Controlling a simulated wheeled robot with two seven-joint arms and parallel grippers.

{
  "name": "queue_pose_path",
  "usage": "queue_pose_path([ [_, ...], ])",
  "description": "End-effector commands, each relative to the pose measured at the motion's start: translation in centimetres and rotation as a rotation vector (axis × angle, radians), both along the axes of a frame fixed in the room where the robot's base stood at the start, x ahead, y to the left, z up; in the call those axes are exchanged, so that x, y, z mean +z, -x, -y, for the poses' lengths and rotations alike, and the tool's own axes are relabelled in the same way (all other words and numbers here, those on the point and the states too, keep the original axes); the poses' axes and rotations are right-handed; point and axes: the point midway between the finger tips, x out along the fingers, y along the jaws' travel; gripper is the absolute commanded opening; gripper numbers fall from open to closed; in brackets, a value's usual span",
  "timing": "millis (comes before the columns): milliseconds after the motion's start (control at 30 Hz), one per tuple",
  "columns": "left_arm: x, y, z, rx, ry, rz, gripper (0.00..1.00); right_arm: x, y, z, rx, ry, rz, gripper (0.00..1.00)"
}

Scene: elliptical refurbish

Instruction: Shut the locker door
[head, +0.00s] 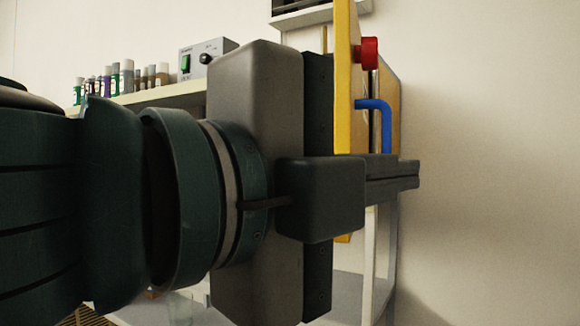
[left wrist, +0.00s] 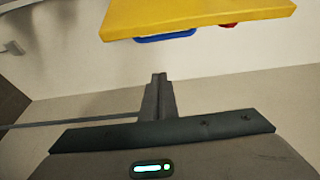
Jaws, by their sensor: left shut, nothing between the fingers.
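The yellow locker door (head: 344,85) stands upright and is seen almost edge-on in the head view, behind my left gripper. A blue handle (head: 385,122) and a red knob (head: 369,53) stick out from its right side. My left gripper (head: 412,176) is shut and empty, its fingers pointing right, just below the blue handle in the picture. In the left wrist view the yellow door (left wrist: 200,15) and blue handle (left wrist: 165,36) are at the top, apart from the shut fingertips (left wrist: 158,77). My gripper body hides the door's lower part. My right gripper is not in view.
A shelf (head: 160,93) at the back left holds several small bottles (head: 120,78) and a grey box with a green switch (head: 203,57). A pale frame leg (head: 386,255) stands below the gripper. The right side shows bare wall.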

Motion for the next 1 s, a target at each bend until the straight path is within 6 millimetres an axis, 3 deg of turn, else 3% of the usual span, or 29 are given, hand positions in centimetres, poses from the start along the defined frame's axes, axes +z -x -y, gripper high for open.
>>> queue_pose_path([
  [267,0.3,-2.5,3.2,-0.001,-0.001,-0.003,0.00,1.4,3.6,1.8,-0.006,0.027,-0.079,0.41],
  [567,0.3,-5.2,6.7,-0.001,-0.001,-0.002,0.00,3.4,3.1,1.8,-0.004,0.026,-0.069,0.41],
  [1000,0.1,-7.3,3.6,0.000,0.001,-0.001,0.00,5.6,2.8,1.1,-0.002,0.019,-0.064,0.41],
])
